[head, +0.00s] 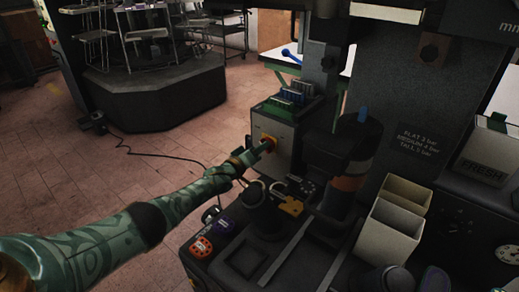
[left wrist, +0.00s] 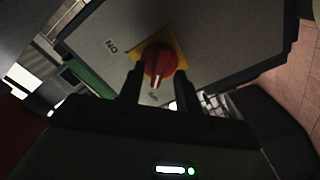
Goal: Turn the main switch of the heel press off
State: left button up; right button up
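The main switch is a red rotary knob (left wrist: 160,62) on a yellow plate (left wrist: 181,49), mounted on a grey box (head: 285,150) at the left of the press. In the left wrist view, an upside-down ON label (left wrist: 111,45) lies left of the knob. A white mark on the knob points toward the bottom of the picture; a mark below it is too small to read. My left gripper (left wrist: 159,76) is open, its two dark fingers on either side of the knob's lower part. I cannot tell whether they touch it. It also shows in the head view (head: 267,147). My right gripper is out of view.
Beside the box stand the dark press column (head: 347,150), a yellow padlock-like part (head: 291,206) and cream bins (head: 394,222). An orange-red button unit (head: 201,247) sits at the front left. Tiled floor is open to the left, with a cable on it.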

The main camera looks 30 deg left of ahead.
pick_arm(q)
jog(key=shift+r, duration=0.1)
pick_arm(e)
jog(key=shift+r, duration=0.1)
pick_arm(q)
jog(key=s+a+p, duration=0.2)
jog(key=s+p, duration=0.7)
jog(key=s, duration=0.7)
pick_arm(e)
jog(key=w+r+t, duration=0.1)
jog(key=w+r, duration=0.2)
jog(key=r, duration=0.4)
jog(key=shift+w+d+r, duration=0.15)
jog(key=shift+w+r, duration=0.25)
pick_arm(q)
jog(key=shift+s+a, duration=0.1)
